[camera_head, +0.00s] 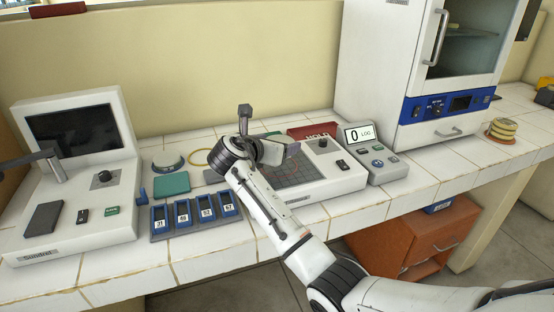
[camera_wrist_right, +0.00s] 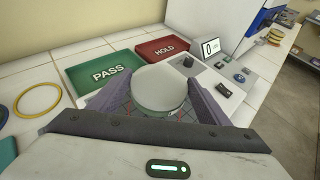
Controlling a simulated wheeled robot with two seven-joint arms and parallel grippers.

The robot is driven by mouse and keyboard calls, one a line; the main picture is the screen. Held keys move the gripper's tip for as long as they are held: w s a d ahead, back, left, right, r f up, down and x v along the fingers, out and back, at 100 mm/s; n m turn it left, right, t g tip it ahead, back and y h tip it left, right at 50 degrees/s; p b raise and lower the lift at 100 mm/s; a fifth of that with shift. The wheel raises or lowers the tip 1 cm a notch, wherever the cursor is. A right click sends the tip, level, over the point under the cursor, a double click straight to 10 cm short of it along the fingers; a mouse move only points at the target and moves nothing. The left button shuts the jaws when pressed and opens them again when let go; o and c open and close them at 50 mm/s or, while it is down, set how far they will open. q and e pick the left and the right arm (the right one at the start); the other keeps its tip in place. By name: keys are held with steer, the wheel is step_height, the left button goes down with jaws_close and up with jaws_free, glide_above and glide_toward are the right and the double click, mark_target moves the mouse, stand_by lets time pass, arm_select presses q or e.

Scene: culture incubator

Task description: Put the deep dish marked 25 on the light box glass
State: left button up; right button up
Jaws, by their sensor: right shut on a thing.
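My right gripper (camera_wrist_right: 150,98) is shut on a pale, round deep dish (camera_wrist_right: 158,86), with one dark finger on each side of it. A small dark mark shows low on the dish's wall, but I cannot read the number. The light box glass (camera_head: 308,170) is a dark panel with a reddish grid, set in a white box. In the head view my right gripper (camera_head: 283,152) is over the left back part of this glass. Grid lines show around the dish in the right wrist view. I cannot tell whether the dish touches the glass. My left gripper does not show.
A green PASS pad (camera_wrist_right: 104,71) and a red HOLD pad (camera_wrist_right: 162,51) lie behind the glass. A LOG readout (camera_head: 372,152) stands right of it. Numbered blue holders (camera_head: 183,213), a teal pad (camera_head: 171,184) and a yellow ring (camera_head: 201,157) are at left. A white incubator (camera_head: 385,70) stands behind right.

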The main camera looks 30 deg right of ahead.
mark_target(277, 169)
steer(key=shift+f, duration=2.2)
steer(key=o, duration=1.2)
steer(key=shift+f, duration=0.2)
steer(key=shift+c, duration=0.2)
steer(key=shift+r, duration=0.1)
steer(key=v, duration=1.2)
